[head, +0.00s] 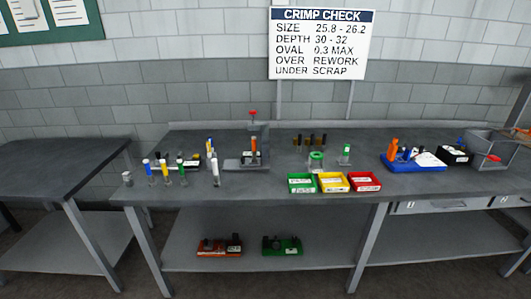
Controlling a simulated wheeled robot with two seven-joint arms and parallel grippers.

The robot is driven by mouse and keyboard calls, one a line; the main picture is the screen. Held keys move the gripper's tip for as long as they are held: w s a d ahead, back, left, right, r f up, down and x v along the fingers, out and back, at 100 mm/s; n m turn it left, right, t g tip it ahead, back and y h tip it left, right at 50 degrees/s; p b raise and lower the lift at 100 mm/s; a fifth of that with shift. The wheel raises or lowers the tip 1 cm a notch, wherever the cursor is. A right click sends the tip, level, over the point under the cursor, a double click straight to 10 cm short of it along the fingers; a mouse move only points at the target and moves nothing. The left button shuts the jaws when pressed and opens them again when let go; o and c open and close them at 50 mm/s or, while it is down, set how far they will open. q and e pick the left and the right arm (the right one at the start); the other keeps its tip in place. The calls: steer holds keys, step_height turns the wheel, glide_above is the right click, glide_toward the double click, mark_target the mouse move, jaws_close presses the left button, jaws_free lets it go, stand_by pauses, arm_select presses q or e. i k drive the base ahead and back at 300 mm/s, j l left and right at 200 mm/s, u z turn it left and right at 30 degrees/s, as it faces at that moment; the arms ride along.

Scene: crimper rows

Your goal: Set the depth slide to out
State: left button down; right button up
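A grey crimper-like device (248,158) with a red-topped upright part and an orange piece stands near the middle of the workbench. A label sits low on its front. I cannot pick out a depth slide or its setting at this size. Neither of my grippers is in this view.
On the workbench (300,187) stand several coloured upright tools (168,170) at left, and green (301,184), yellow (333,182) and red (364,182) bins at front. A sign (318,44) hangs behind.

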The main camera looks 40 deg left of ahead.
mark_target(244, 162)
steer(key=j, duration=0.45)
steer(key=i+j, duration=0.15)
steer(key=j, duration=0.3)
steer(key=j+u, duration=0.1)
steer(key=j, duration=0.3)
steer(key=i+j, duration=0.15)
steer(key=j, duration=0.75)
steer(key=i+j+u, duration=0.1)
steer(key=j, duration=0.3)
steer(key=i+j, duration=0.15)
steer(key=j, duration=0.3)
